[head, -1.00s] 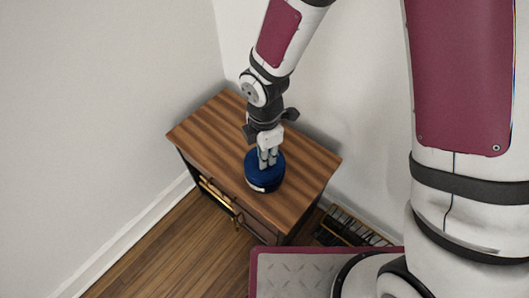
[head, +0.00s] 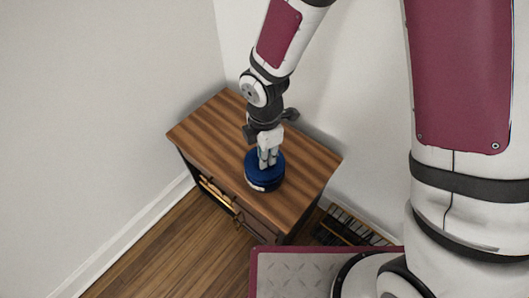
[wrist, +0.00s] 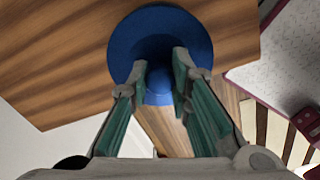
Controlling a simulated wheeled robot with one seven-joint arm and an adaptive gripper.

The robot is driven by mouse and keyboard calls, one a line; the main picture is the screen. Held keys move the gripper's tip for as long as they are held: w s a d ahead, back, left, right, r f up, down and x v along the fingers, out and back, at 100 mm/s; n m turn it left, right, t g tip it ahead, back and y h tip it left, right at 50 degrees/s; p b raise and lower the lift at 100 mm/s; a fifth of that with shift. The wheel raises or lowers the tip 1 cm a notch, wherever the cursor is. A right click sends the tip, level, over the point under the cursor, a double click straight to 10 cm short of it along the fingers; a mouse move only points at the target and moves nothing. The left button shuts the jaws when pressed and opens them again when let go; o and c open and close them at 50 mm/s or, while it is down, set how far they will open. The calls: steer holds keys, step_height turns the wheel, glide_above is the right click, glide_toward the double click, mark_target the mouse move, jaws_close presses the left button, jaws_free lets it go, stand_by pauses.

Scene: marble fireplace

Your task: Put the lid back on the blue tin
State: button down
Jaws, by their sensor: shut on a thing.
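The blue lid (head: 278,166) is round, with a knob (wrist: 158,85) at its middle that shows in the wrist view. My gripper (head: 268,164) points down from above and is shut on the knob. The blue tin (head: 263,187) stands upright on the wooden cabinet, directly under the lid. The lid looks level and in line with the tin. I cannot tell whether it is fully seated. In the wrist view the lid (wrist: 195,35) hides the tin, and my fingers stand on either side of the knob.
The striped wooden cabinet (head: 213,122) stands in a corner between two pale walls. Its top is bare around the tin, with the front edge close to it. A dark slatted object (head: 347,228) lies on the floor at the right.

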stand_by(0.3)
steer(key=c, duration=0.9)
jaws_free()
steer(key=shift+r+p, duration=3.2)
steer(key=shift+r, duration=0.3)
jaws_close()
steer(key=shift+f+b, duration=2.05)
steer(key=shift+f, duration=0.55)
